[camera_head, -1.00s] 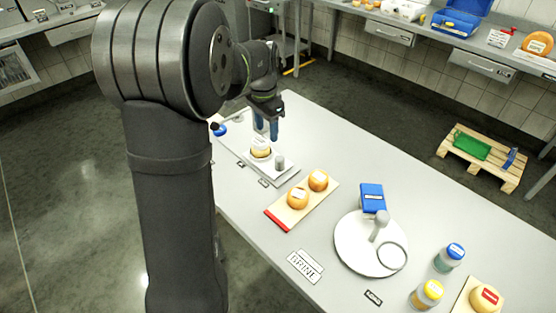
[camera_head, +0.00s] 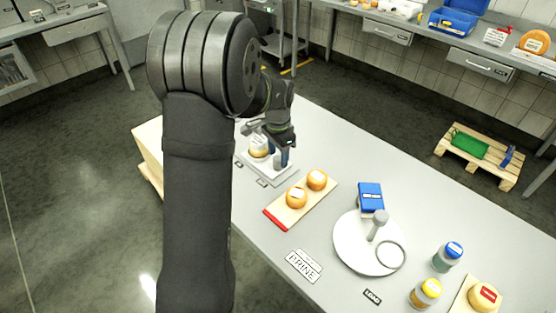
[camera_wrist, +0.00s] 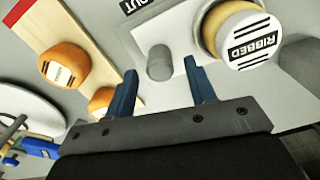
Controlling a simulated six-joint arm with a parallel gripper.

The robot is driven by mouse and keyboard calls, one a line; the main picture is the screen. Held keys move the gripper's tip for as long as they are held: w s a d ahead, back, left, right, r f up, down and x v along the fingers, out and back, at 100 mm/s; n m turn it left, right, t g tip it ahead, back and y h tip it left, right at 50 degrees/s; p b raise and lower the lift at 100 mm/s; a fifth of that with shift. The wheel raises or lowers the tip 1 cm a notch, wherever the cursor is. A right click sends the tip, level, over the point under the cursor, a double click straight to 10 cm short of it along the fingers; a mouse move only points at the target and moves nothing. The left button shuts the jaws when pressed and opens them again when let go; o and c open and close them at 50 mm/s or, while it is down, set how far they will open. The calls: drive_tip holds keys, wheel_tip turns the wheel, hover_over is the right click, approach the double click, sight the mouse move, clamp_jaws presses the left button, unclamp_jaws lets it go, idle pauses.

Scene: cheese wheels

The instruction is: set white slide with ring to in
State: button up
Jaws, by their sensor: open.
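A white slide plate (camera_head: 283,178) lies at the far left part of the table, with a short grey knob (camera_wrist: 160,62) standing on it. A label reading OUT (camera_wrist: 135,5) is beside the plate in the wrist view. A pale cheese wheel with a white RIBBED label (camera_wrist: 250,40) is at the knob's right in that view and shows on the plate in the head view (camera_head: 258,148). I cannot make out a ring there. My gripper (camera_wrist: 160,72) is open, its blue fingers pointing at the plate with the knob between their tips in the picture. Whether they touch it is unclear.
A board (camera_head: 283,216) with two orange cheeses is close by. A round white plate (camera_head: 350,255) carries a grey post and a ring, with a blue box (camera_head: 370,195) behind. Jars (camera_head: 448,257) and another cheese (camera_head: 483,294) are at the right. A BRINE sign (camera_head: 303,266) is in front.

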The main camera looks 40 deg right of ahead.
sight(278, 158)
drive_tip(key=shift+f, duration=1.5)
drive_tip(key=shift+c, duration=0.4)
clamp_jaws()
drive_tip(key=w, duration=1.1)
drive_tip(key=shift+w+r, duration=0.15)
drive_tip(key=shift+w, duration=0.05)
drive_tip(key=shift+o, duration=0.4)
unclamp_jaws()
wheel_tip(278, 158, up, 17)
drive_tip(key=shift+r, duration=0.15)
